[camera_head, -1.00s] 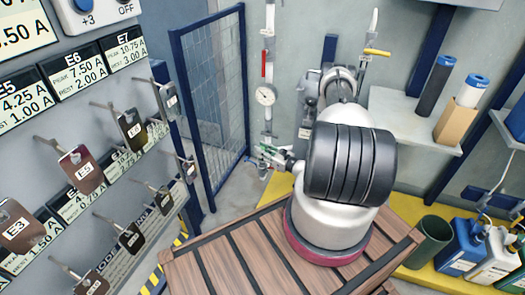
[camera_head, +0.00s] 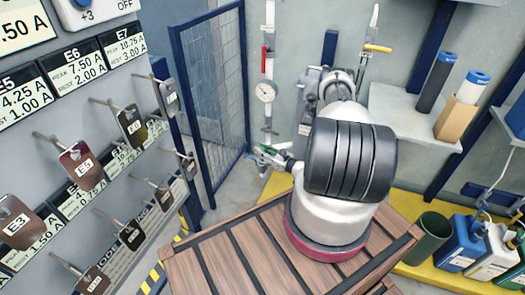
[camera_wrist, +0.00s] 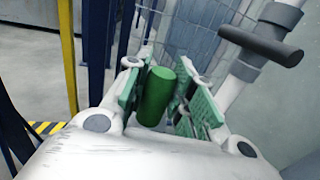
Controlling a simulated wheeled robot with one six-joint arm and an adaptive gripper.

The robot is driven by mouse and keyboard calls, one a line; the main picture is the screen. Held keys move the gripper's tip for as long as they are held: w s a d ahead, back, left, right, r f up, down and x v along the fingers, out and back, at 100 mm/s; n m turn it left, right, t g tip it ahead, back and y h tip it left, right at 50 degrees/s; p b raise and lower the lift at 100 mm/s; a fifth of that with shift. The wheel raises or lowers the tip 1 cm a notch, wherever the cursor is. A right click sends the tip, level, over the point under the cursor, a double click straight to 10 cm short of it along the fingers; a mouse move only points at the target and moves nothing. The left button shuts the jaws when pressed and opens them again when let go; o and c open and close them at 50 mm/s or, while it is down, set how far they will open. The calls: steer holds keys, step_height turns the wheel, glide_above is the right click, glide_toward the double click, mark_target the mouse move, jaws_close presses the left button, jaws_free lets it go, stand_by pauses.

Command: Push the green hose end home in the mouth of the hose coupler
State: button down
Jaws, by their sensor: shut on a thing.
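My gripper (camera_wrist: 165,92) is shut on the green hose end (camera_wrist: 157,95), a short green cylinder between the green finger pads in the wrist view. In the head view my gripper (camera_head: 268,153) is small, beyond my arm, close to the lower part of the vertical pipe with the gauge. The hose end cannot be told apart from the green pads there. I cannot pick out the coupler's mouth in either view, nor tell whether the hose end touches it.
A grey pipe with a black handle (camera_wrist: 262,47) rises to the right of my gripper in the wrist view. A gauge (camera_head: 266,92) and a red valve handle (camera_head: 264,60) sit on the vertical pipe. A blue mesh fence (camera_head: 215,95) stands left; a shelf (camera_head: 400,115) is right.

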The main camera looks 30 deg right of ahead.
steer(key=shift+f, duration=0.3)
steer(key=c, duration=1.1)
jaws_free()
steer(key=v, duration=1.2)
